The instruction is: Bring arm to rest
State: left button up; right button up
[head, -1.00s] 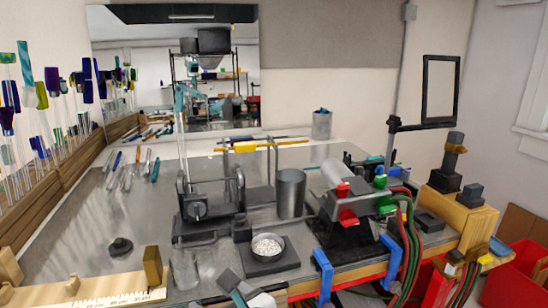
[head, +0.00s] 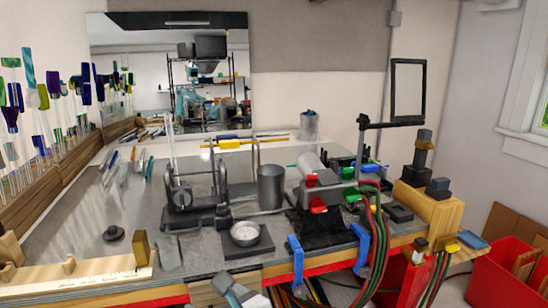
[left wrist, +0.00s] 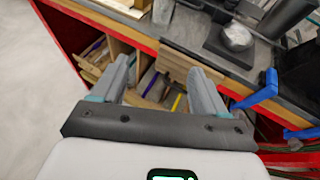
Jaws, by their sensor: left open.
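My left gripper (left wrist: 161,76) is open and empty in the left wrist view, its two grey fingers apart. Behind them are the bench front and open compartments holding tools. In the head view, part of the left gripper (head: 229,285) shows at the bottom edge, in front of the bench's front edge and below the bowl of white beads (head: 245,233). The rest of that arm is cut off. My right gripper is in neither view.
The metal bench (head: 100,265) carries a metal cup (head: 271,187) and a torch (head: 318,185) with hoses. Blue clamps (head: 296,265) stick out at its front edge. Red bins (head: 510,275) stand at the right. Open floor (left wrist: 40,90) shows left of the gripper in the wrist view.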

pick_arm(q)
jog(key=s+f+n+g+h, duration=0.3)
jog(key=s+f+n, duration=0.3)
jog(key=f+n, duration=0.4)
jog(key=s+a+f+n+g+h, duration=0.1)
jog(key=s+f+n+g+h, duration=0.2)
jog(key=f+n, duration=0.7)
jog(key=s+a+f+n+g+h, duration=0.1)
jog(key=s+f+n+g+h, duration=0.3)
jog(key=f, duration=1.8)
jog(key=s+n+h, duration=0.2)
jog(key=s+n, duration=0.2)
jog(key=n, duration=0.2)
jog(key=shift+s+a+f, duration=0.25)
jog(key=shift+s+f, duration=0.05)
jog(key=shift+s, duration=0.05)
